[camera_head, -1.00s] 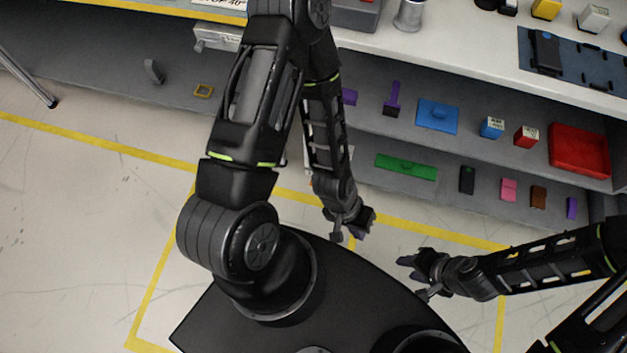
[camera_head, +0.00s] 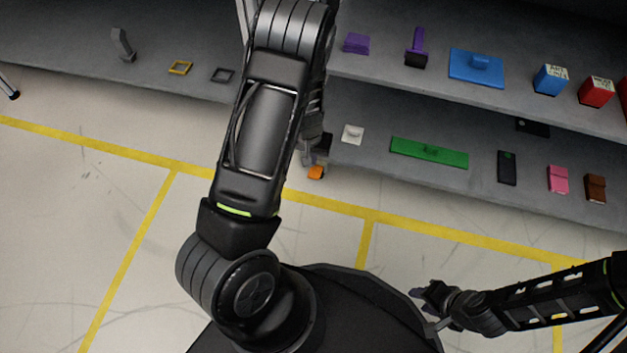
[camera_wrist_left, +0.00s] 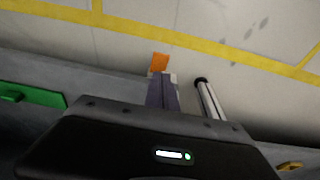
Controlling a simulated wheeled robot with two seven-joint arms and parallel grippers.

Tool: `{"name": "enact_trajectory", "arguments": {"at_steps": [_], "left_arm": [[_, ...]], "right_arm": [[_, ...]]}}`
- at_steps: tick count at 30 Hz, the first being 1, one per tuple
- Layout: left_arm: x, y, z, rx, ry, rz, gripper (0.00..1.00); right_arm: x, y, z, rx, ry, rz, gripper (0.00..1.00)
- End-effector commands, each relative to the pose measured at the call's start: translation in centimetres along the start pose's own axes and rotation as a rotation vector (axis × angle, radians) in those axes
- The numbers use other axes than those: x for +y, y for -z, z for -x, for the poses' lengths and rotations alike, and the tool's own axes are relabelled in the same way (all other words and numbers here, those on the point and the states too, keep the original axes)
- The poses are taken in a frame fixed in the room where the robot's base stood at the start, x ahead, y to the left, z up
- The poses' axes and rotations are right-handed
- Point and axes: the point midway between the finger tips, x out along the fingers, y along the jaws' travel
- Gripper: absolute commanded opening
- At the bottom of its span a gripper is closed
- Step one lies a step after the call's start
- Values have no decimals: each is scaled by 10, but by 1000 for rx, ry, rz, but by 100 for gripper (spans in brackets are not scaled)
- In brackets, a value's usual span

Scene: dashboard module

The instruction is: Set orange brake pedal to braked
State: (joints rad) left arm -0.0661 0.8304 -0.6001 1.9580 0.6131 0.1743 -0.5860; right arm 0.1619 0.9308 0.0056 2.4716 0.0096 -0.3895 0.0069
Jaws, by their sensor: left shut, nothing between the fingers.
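The orange brake pedal (camera_head: 316,172) shows as a small orange pad at the front of the lower shelf, just right of my left arm. What it is mounted on is mostly hidden behind that arm. In the left wrist view the orange pad (camera_wrist_left: 159,61) lies just beyond the fingertips of my left gripper (camera_wrist_left: 162,88). The left fingers are together and empty, and I cannot tell whether they touch the pedal. In the head view the left gripper is largely hidden by its own arm. My right gripper (camera_head: 428,292) is low at the right, away from the shelves, its finger gap unclear.
The lower shelf holds a green plate (camera_head: 429,152), a white piece (camera_head: 352,133) and pink (camera_head: 558,179) and brown (camera_head: 595,187) blocks. The upper shelf holds a blue box lid (camera_head: 476,68) and purple parts (camera_head: 356,43). A white-grey leg (camera_wrist_left: 209,98) stands beside the left fingers.

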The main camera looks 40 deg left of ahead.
Motion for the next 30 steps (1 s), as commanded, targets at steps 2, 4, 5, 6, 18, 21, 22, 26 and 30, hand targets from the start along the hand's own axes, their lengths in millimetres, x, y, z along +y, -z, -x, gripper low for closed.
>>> {"name": "enact_trajectory", "arguments": {"at_steps": [2, 4, 5, 6, 18, 21, 22, 26, 30], "left_arm": [[-1, 3, -2, 5, 1, 1, 0], [-2, 3, 0, 5, 1, 1, 0], [-2, 3, 0, 5, 1, 1, 0], [-2, 3, 0, 4, 1, 1, 0], [-2, 1, -18, 1, 2, 0, 0], [-2, 1, -33, 2, 2, 2, 0], [-2, 1, -38, 2, 2, 1, 0], [-2, 1, -62, 2, 1, 2, 0], [-2, 1, -84, 2, 1, 1, 0]], "right_arm": [[1, 0, -3, 2, 0, 0, 36], [1, 1, -2, 2, 0, 0, 36], [1, 1, -1, 2, 0, 0, 36], [0, 1, -1, 2, 0, 0, 36], [4, 1, -12, 4, 0, 0, 36], [6, 1, -21, 8, 0, 0, 36], [7, 2, -24, 9, 0, -1, 36], [11, 3, -36, 16, 0, -1, 36], [15, 5, -45, 18, 2, -3, 36]]}}
